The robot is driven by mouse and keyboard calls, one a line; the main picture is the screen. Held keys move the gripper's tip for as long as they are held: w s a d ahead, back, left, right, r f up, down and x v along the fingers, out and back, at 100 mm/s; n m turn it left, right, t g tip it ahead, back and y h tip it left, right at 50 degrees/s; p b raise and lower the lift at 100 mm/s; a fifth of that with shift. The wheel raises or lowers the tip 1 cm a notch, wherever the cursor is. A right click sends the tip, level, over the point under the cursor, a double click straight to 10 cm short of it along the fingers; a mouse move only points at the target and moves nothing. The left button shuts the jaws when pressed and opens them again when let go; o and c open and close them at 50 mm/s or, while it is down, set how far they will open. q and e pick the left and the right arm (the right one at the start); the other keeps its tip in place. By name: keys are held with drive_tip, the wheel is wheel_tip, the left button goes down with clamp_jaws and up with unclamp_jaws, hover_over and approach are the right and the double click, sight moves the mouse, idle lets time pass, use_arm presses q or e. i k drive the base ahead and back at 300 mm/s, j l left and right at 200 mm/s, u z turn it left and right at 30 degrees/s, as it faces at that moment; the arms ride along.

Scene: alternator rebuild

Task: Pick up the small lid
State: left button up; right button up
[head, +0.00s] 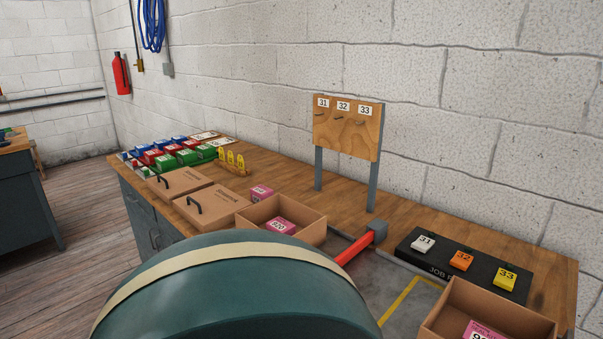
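Two flat tan lids with black bar handles lie side by side on the left part of the wooden bench. The farther lid (164,190) looks a little smaller than the nearer lid (226,201), but perspective makes their true sizes hard to compare. Both lie flat with handles up, and printed labels on them are too small to read. Neither of my grippers is in view.
An open cardboard box (305,231) with a pink block stands right of the lids; another open box (437,325) is at lower right. A red-handled tool (355,247), a black job tray (415,261) and a pegboard stand (347,143) are nearby. Colored blocks (187,156) sit behind the lids.

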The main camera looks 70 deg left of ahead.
sight(172, 186)
drive_tip(key=u, duration=3.2)
